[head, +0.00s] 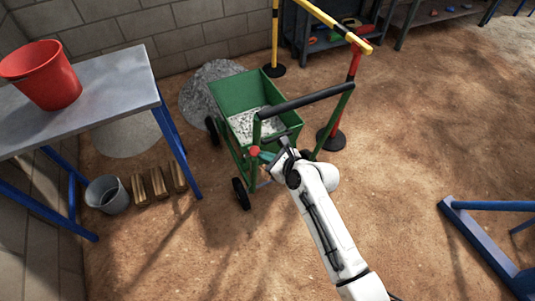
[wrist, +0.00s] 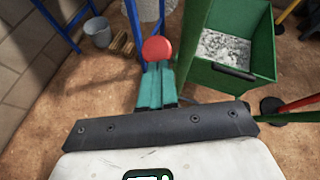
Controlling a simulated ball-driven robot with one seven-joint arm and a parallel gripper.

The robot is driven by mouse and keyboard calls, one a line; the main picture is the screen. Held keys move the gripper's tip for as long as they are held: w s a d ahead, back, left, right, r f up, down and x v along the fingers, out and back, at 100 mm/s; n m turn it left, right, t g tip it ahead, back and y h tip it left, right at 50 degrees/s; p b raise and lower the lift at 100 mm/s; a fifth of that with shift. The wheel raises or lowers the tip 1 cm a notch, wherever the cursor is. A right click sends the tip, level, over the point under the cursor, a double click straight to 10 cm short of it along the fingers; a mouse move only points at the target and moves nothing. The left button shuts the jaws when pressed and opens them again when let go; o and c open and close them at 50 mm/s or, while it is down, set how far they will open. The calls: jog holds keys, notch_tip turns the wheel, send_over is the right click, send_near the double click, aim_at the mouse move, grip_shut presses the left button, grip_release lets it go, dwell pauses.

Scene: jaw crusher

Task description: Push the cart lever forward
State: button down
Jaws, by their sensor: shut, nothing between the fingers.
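The green cart (head: 240,95) stands on the dirt floor with grey gravel in its tray; the tray also shows in the wrist view (wrist: 262,75). A black push bar (head: 306,102) spans its green uprights. The lever's red ball knob (head: 254,151) is at the cart's near left side, and it is large in the wrist view (wrist: 156,48). My gripper (head: 266,156) has teal fingers, shut and empty. In the wrist view the fingers (wrist: 157,72) point at the knob, their tips just below it. I cannot tell whether they touch it. The lever's stem is mostly hidden.
A metal table (head: 110,85) with a red bucket (head: 45,75) stands at left. A metal pail (head: 106,195) and wooden blocks (head: 158,183) lie below it. A yellow-black barrier (head: 330,20) is behind the cart. A blue frame (head: 480,240) is at right. Open dirt lies between.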

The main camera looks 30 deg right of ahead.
jog(key=w+r+g+p, duration=0.1)
jog(key=r+p, duration=0.1)
jog(key=p, duration=0.1)
jog(key=shift+w, duration=0.25)
jog(key=shift+w+r+p, duration=0.15)
jog(key=shift+w+p, duration=0.25)
jog(key=shift+w, duration=0.1)
jog(key=shift+w+r+p, duration=0.15)
jog(key=shift+w+p, duration=0.25)
jog(key=shift+w, duration=0.1)
